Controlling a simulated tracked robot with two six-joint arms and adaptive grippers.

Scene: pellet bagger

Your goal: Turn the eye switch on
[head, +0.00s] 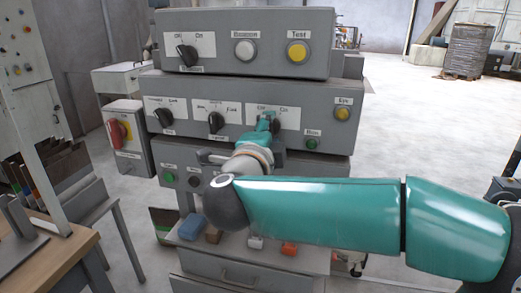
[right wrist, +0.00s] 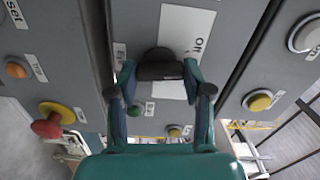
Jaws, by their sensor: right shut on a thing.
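The eye switch is a dark rotary knob on the right of the middle grey panel (head: 180,92), under a white label (head: 283,117). In the head view my right gripper (head: 266,122) mostly covers it. In the right wrist view the black knob (right wrist: 160,64) sits between the two fingers of my right gripper (right wrist: 160,75), which is shut on it. The white label plate (right wrist: 188,28) shows beside the knob. I cannot tell exactly which way the knob points. My left gripper is out of view.
Two other knobs, the middle one (head: 215,121) and the left one (head: 165,117), share the panel. A yellow button (head: 342,113) and a green button (head: 312,144) are to the right. A red switch (head: 118,131) is on a box at left.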

